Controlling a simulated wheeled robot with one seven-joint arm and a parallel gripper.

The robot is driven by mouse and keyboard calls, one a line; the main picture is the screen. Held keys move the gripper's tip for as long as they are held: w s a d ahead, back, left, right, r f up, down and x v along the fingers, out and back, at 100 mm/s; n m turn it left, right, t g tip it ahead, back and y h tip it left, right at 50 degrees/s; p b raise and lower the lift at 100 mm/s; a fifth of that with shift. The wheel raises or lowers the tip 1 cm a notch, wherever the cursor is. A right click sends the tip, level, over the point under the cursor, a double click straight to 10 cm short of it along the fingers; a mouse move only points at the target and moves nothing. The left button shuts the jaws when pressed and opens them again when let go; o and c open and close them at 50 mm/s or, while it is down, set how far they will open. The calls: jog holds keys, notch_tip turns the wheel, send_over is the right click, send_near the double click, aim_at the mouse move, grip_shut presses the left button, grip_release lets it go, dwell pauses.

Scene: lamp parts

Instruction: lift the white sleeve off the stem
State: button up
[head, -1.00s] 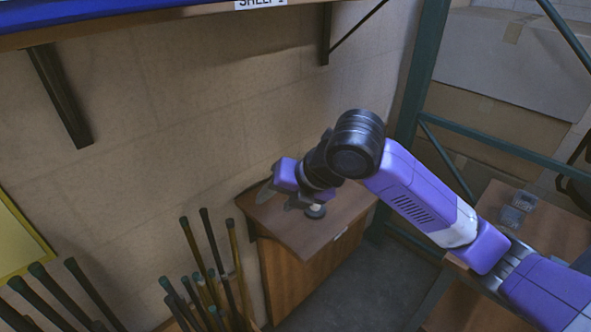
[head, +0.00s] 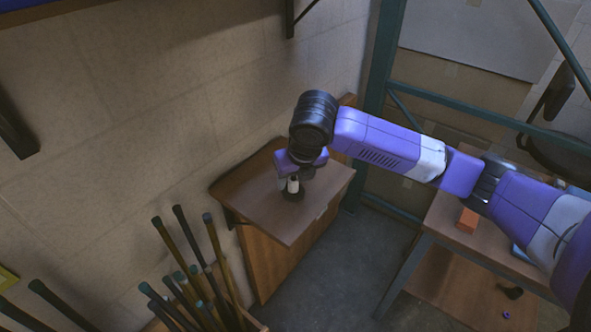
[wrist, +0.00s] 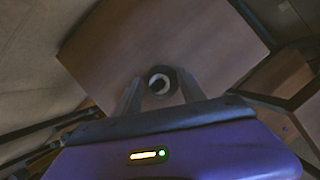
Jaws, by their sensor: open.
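The white sleeve (head: 293,184) stands upright on a dark round base (head: 292,195) on top of the wooden cabinet. In the wrist view the sleeve (wrist: 159,83) shows from above as a pale ring around a dark centre, with the dark base (wrist: 172,87) around it. The stem inside it cannot be made out clearly. My gripper (head: 290,186) is over the cabinet, pointing down at the sleeve. In the wrist view my gripper's fingers (wrist: 158,95) are open, one on each side near the sleeve. I cannot tell whether they touch it.
The cabinet top (head: 250,195) is otherwise bare. Several dark-tipped poles (head: 190,270) stand at the front left. A wall is behind the cabinet, and a green metal frame (head: 383,60) rises to its right. An orange block (head: 467,220) sits on a bench at right.

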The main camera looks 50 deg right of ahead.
jog(key=shift+w+f, duration=0.15)
jog(key=shift+f, duration=0.25)
jog(key=shift+c, duration=0.2)
grip_shut()
jog(key=c, duration=0.6)
grip_release()
grip_shut()
jog(key=shift+r+p, duration=0.45)
jog(key=shift+r, duration=0.25)
jog(key=shift+r+p, duration=1.3)
jog(key=shift+r, duration=0.6)
jog(key=shift+r, duration=0.1)
